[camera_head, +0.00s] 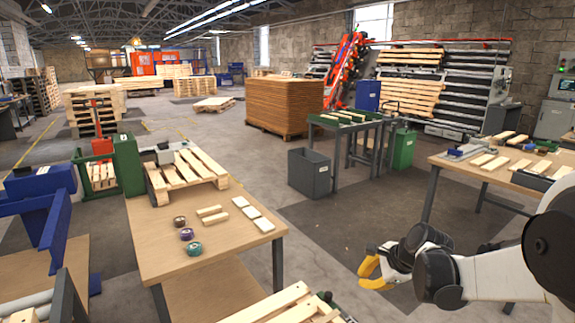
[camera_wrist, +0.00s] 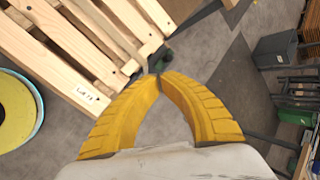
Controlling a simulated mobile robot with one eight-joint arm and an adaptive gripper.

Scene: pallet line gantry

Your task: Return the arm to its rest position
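My gripper (camera_head: 364,275) is at the lower right in the head view, at the end of my white and black arm. It hangs over the floor between the left workbench and the right table. In the wrist view its two yellow fingers (camera_wrist: 160,78) lean together and meet at the tips. The gripper is shut, and nothing shows between the fingers.
A workbench (camera_head: 160,250) at left holds a pallet (camera_head: 185,172), wood blocks and several tape rolls. A grey bin (camera_head: 309,173) stands mid-floor. A table (camera_head: 450,163) with blocks is behind my arm. The wrist view shows slatted wood (camera_wrist: 85,45) close by.

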